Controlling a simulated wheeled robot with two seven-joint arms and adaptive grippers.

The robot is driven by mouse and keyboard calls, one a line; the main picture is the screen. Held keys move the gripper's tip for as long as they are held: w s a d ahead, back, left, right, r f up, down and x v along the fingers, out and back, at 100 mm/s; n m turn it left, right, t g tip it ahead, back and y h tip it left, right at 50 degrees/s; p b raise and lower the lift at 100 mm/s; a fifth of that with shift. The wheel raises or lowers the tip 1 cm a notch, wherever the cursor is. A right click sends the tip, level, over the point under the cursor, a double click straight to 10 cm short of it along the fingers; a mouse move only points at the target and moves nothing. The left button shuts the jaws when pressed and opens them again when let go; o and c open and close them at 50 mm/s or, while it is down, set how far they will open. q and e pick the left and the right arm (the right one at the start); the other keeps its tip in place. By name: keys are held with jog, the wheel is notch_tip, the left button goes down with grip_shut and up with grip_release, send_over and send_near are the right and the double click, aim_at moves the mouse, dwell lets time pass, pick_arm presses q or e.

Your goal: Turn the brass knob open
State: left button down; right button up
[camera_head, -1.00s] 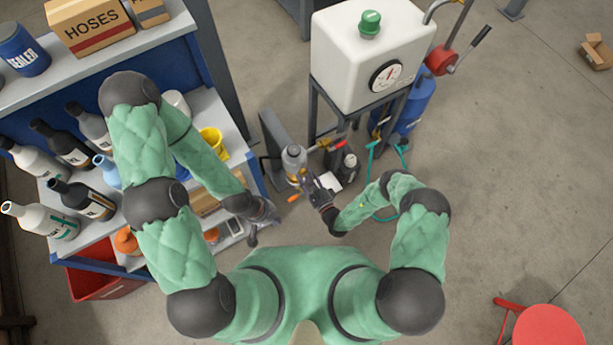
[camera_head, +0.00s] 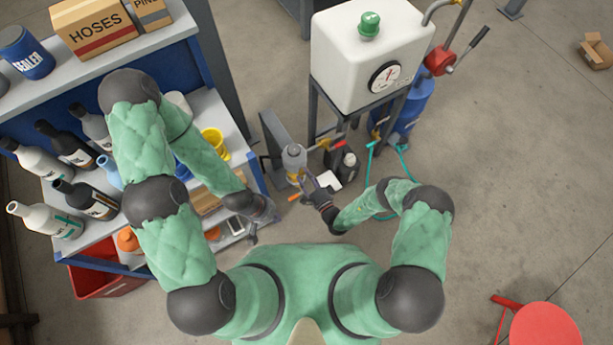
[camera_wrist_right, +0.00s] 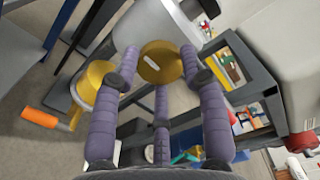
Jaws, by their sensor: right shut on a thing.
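The round brass knob (camera_wrist_right: 160,62) is at the top middle of the right wrist view, in front of a grey-white cylindrical body. The purple fingers of my right gripper (camera_wrist_right: 159,72) are closed around its rim. In the head view the right gripper (camera_head: 306,180) is at the grey-topped fitting (camera_head: 294,158), and the knob is too small and covered to make out there. My left gripper (camera_head: 253,237) hangs beside the shelf, apart from the knob. Its fingers are too small to read.
A white tank (camera_head: 365,55) on a dark frame stands behind. A blue shelf with bottles (camera_head: 45,219) is at left. A red stool (camera_head: 545,330) is at lower right.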

jog(key=shift+d, duration=0.1)
dwell(0.4)
jog(key=o, duration=1.1)
jog(key=shift+w, duration=0.1)
jog(key=shift+o, duration=0.2)
jog(key=v, duration=1.2)
